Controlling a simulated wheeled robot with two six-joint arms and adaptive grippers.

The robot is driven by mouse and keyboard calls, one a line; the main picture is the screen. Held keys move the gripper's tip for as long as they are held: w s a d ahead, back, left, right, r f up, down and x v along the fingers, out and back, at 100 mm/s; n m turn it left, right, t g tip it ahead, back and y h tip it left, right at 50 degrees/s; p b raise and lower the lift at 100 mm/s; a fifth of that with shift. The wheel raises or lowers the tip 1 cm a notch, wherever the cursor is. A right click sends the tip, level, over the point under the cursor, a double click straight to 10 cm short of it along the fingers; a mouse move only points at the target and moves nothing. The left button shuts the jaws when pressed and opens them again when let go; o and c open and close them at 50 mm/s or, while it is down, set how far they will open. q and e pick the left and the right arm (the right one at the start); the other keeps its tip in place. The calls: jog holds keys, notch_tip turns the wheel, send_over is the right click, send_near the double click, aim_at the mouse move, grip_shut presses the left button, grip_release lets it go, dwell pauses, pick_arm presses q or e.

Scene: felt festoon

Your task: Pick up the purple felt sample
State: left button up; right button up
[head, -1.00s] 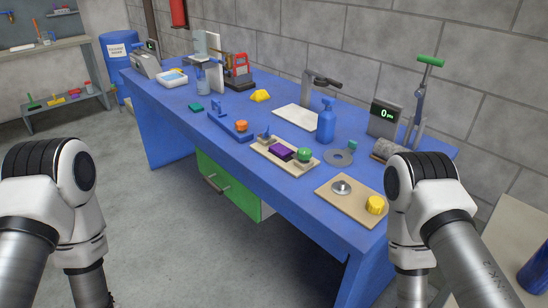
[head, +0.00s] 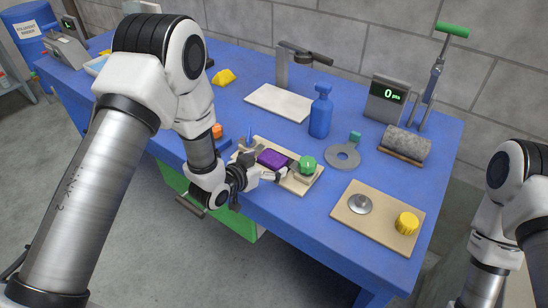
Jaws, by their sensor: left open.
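The purple felt sample (head: 271,159) lies in the middle of a beige board (head: 318,178) near the front edge of the blue table. My left gripper (head: 265,160) is open, with one finger at the left of the sample and the other at its front right. I cannot tell whether the fingers touch it or how high they are.
A green knob (head: 308,165) stands on the board right of the sample. A blue bottle (head: 321,112) and a grey ring (head: 342,157) are behind and right. Another board (head: 375,235) holds a metal disc (head: 360,204) and a yellow knob (head: 407,223). Blue table surface (head: 270,205) is bare in front.

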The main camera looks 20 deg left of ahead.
pick_arm(q)
jog(key=shift+s+a, duration=0.1)
jog(key=shift+a, duration=0.1)
jog(key=c, duration=1)
